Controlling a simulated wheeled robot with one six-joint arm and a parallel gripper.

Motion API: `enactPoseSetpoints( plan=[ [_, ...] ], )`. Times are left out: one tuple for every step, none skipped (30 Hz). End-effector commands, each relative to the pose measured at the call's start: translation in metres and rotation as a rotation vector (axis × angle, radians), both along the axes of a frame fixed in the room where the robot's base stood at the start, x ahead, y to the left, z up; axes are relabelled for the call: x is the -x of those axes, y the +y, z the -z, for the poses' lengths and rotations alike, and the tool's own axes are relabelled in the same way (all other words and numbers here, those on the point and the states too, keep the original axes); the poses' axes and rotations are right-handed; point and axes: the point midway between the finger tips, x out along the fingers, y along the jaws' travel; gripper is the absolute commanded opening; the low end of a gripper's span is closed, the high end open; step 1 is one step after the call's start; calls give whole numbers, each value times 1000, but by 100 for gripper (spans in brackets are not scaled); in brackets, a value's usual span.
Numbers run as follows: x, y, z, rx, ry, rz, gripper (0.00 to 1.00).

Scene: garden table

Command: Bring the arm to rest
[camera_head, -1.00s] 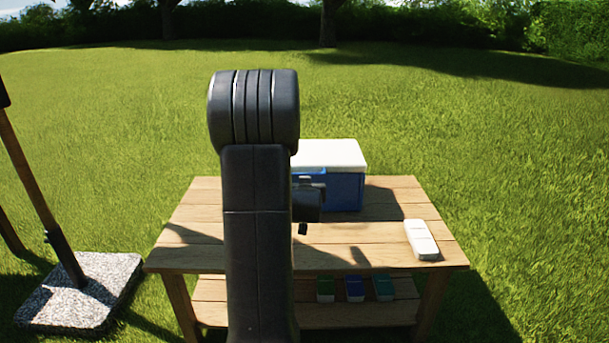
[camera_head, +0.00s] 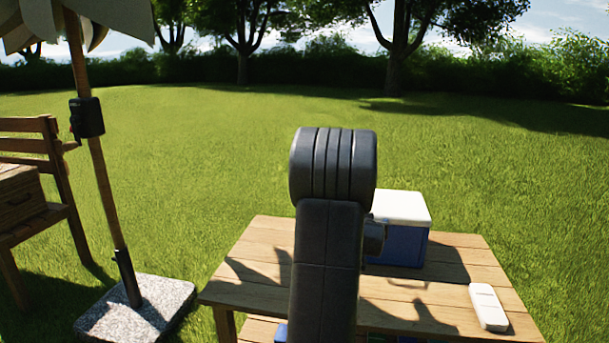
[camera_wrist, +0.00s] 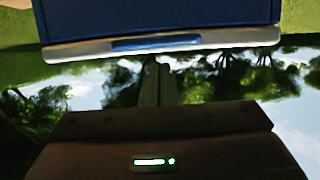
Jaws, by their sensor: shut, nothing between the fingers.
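My arm (camera_head: 330,240) stands raised and bent in front of the table in the head view. It hides most of my gripper there; only a dark part of the wrist shows at its right side. In the wrist view my gripper (camera_wrist: 158,68) is shut and empty, seen as a pale narrow shape above the dark housing with a green light. The cooler (camera_head: 398,247), blue with a white lid, stands on the table behind my arm. In the wrist view it appears upside down at the top (camera_wrist: 160,15); I cannot tell the gap to the fingers.
The wooden table (camera_head: 255,270) has bare planks left of my arm. A white flat case (camera_head: 488,307) lies at its right. A parasol pole (camera_head: 105,200) on a stone base (camera_head: 140,310) and a wooden bench (camera_head: 40,190) stand left. Open lawn lies behind.

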Motion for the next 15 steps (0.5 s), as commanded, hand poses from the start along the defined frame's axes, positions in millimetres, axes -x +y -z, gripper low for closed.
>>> enactPoseSetpoints(
  plan=[
    [-8,-2,-4,0,-2,0,0],
    [-12,-3,-7,1,-3,0,0],
    [-18,-4,-10,0,-2,0,0],
    [-22,-5,-12,0,-2,0,0],
    [-25,-5,-15,0,-1,0,0],
    [-30,-6,-14,0,1,0,0],
    [-33,-7,-14,0,2,0,0],
    [-36,-7,-15,-1,3,0,0],
    [-36,-7,-7,-2,11,0,0],
    [-35,-6,-3,-3,15,0,0],
    [-35,-6,0,-3,17,0,0],
    [-35,-6,3,-4,19,0,0],
    [-35,-6,4,-4,20,0,0],
    [-35,-6,6,-4,21,0,0],
    [-35,-6,7,-5,21,0,0]
  ],
)
